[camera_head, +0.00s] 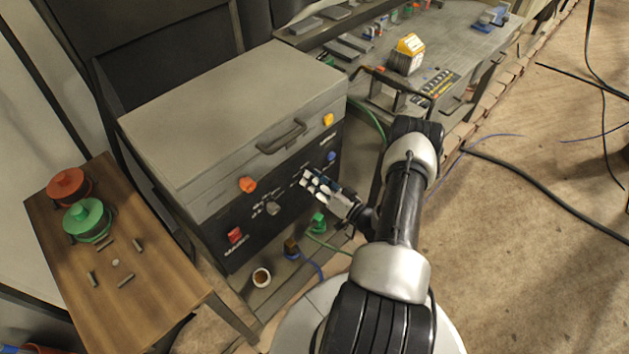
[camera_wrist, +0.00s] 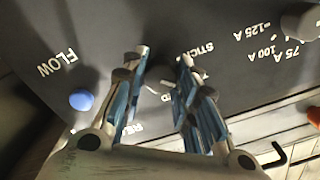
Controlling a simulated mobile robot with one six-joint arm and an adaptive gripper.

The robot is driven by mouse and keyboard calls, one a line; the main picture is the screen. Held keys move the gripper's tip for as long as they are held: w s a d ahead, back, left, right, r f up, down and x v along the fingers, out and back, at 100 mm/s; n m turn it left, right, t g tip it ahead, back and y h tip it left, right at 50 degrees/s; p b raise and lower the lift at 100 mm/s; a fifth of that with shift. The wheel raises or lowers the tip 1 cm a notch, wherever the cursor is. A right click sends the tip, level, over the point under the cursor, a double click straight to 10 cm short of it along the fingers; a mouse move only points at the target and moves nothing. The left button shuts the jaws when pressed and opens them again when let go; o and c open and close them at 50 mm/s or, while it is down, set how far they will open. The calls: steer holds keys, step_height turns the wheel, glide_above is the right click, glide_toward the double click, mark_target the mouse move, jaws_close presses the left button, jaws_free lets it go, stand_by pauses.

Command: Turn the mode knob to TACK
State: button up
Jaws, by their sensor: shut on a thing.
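The mode knob (camera_wrist: 158,75) is a dark grey round knob on the black front panel. In the wrist view it sits between the two fingers, which are shut on it. My gripper (camera_wrist: 162,62) reaches the panel with its fingertips at the knob's sides. The label STICK (camera_wrist: 194,51) reads beside the right finger. Other lettering around the knob is partly covered by the fingers, and I cannot read TACK or tell where the pointer stands. In the head view my gripper (camera_head: 317,182) hides the knob on the welder's front (camera_head: 205,229).
A blue FLOW knob (camera_wrist: 81,100) and a grey current knob (camera_wrist: 300,21) flank the mode knob. A red switch (camera_head: 235,235) is at the panel's left. A wooden table (camera_head: 155,300) is left.

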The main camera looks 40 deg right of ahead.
steer(key=o, duration=1.1)
steer(key=shift+c, duration=0.2)
steer(key=s+d, duration=0.1)
steer(key=s, duration=1.1)
steer(key=shift+d+f, duration=0.1)
steer(key=shift+f, duration=0.05)
